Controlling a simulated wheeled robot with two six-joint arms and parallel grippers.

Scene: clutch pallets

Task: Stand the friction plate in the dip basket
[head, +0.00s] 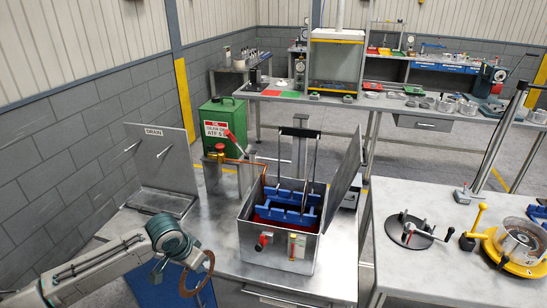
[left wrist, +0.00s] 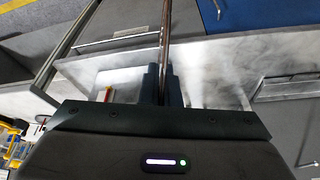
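The friction plate, a thin brown ring (head: 209,264), is held by my left gripper (head: 187,262) in front of the bench, at the lower left of the head view. In the left wrist view the plate (left wrist: 166,40) is seen edge-on between the two dark fingers (left wrist: 163,88), which are shut on it. The blue dip basket (head: 287,198) sits inside an open metal tank (head: 277,252) to the right of the gripper and apart from it. A tall dark handle (head: 300,132) rises above the basket. My right gripper is not in view.
The tank's lid (head: 343,177) stands raised on its right. A drain stand (head: 160,172) is at the left and a green oil can (head: 223,128) behind. A table with a yellow-handled fixture (head: 511,249) is at the right. Bare bench lies left of the tank.

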